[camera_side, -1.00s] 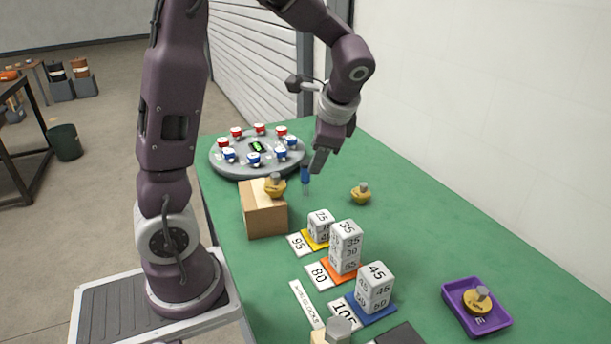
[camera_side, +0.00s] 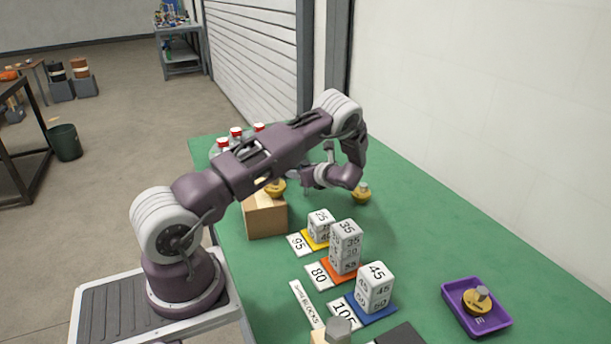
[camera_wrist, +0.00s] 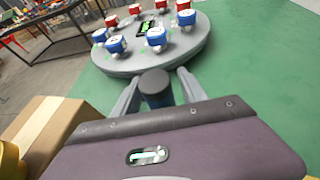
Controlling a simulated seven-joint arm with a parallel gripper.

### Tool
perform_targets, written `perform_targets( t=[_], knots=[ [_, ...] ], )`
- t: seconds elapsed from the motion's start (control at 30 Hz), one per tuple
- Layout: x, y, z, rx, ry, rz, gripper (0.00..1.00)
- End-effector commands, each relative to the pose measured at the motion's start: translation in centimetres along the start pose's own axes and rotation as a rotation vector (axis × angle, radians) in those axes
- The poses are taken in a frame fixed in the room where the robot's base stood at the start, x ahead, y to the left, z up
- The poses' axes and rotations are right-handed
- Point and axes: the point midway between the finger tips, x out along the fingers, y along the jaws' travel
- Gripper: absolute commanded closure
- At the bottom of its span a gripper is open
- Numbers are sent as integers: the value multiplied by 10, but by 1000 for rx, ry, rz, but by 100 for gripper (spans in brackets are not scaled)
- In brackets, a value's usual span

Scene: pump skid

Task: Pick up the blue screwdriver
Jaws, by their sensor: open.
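In the wrist view my gripper (camera_wrist: 158,82) is open, one finger on each side of a dark upright cylinder (camera_wrist: 155,92). The cylinder looks like the blue screwdriver's handle, though its colour reads as dark blue-grey here. I cannot tell whether the fingers touch it. The screwdriver is hidden there by my arm.
A round grey station (camera_wrist: 150,60) with red and blue capped pieces lies just beyond the gripper. Another yellow piece (camera_side: 361,194), number blocks (camera_side: 345,246) and a purple tray (camera_side: 448,296) are further right.

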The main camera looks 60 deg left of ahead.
Motion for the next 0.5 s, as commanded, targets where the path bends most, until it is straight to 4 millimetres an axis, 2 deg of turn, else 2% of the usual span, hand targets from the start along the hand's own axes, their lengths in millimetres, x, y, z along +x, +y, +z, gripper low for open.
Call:
perform_targets(
  t=[0.17,0.27,0.43,0.5],
  knots=[
    [1,0,0,0,1,-1,50],
    [0,0,0,-1,1,-1,66],
    [0,0,0,-1,1,0,99],
    [0,0,0,-1,1,0,100]
  ],
)
